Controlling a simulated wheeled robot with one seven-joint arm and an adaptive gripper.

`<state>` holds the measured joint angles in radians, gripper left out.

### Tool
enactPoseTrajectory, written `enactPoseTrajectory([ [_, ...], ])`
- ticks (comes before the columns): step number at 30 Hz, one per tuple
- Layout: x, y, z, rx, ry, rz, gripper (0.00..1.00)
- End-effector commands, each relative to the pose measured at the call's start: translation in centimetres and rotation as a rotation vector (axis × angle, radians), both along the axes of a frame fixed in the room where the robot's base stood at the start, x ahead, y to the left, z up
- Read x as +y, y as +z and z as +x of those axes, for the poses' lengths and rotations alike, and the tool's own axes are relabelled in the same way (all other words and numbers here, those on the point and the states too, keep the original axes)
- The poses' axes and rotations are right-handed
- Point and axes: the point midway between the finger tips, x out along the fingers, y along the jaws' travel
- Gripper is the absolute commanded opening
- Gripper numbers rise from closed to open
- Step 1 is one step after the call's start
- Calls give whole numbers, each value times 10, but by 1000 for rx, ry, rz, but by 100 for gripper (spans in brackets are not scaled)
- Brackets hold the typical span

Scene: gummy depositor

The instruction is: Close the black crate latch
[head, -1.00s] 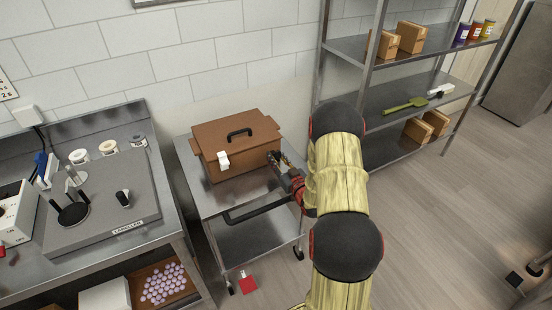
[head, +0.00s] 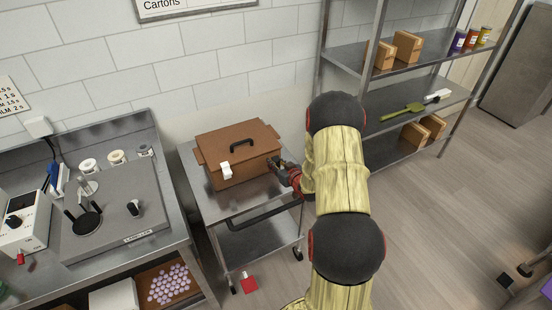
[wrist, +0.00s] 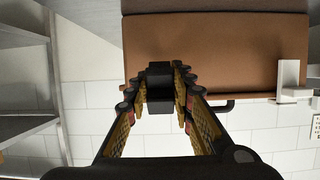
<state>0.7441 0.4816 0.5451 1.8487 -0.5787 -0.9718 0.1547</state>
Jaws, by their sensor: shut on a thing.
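The brown crate (head: 240,172) stands on a steel cart with its lid (head: 213,143) on and a black handle on top. A white latch (head: 226,171) is on its front left and also shows in the wrist view (wrist: 290,78). My gripper (head: 281,165) is at the front right corner of the crate. In the wrist view my gripper (wrist: 159,92) has its fingers shut on the sides of the black latch (wrist: 159,75), which lies against the brown crate wall (wrist: 225,55). How far the latch is swung cannot be told.
The cart (head: 200,188) has a black push bar (head: 265,214) in front. A steel bench (head: 105,260) with a labeller stands at the left. A shelf rack (head: 385,150) with boxes and a green scoop stands at the right.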

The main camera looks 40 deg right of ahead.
Motion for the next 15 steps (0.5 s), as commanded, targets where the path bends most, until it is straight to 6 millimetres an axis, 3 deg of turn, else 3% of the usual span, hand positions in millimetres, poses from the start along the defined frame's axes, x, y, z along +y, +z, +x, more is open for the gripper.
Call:
enactPoseTrajectory([
  [1,0,11,2,30,1,7,0],
  [15,-2,18,10,301,2,71,0],
])
